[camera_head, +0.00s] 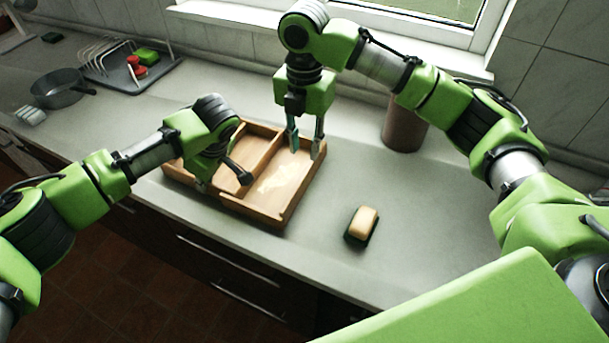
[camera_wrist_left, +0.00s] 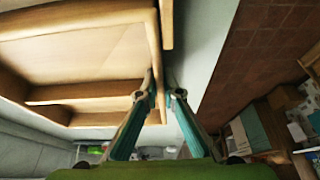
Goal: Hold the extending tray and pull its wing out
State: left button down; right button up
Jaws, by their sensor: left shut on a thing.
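The wooden tray (camera_head: 258,213) lies on the counter in the head view, with dividers making compartments. Its right part has a pale patch on the floor. Its wall and inner bars also show in the left wrist view (camera_wrist_left: 85,94). My left gripper (camera_wrist_left: 163,92) is shut on the tray's wall, one finger on each side. In the head view its own hand hides its fingertips and the tray's left part. My right gripper (camera_head: 305,146) points down at the tray's back right corner. Its fingers are apart astride the right wall; contact cannot be told.
A sponge on a dark green base (camera_head: 363,224) lies right of the tray. A brown canister (camera_head: 404,130) stands behind. A dish rack (camera_head: 125,68) and a pan (camera_head: 58,88) are at the back left. The counter's front edge runs close to the tray.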

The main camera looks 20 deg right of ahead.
aim_at(305, 173)
notch_tip(305, 173, down, 11)
dwell(0.3)
jog(key=shift+c, duration=0.4)
grip_shut()
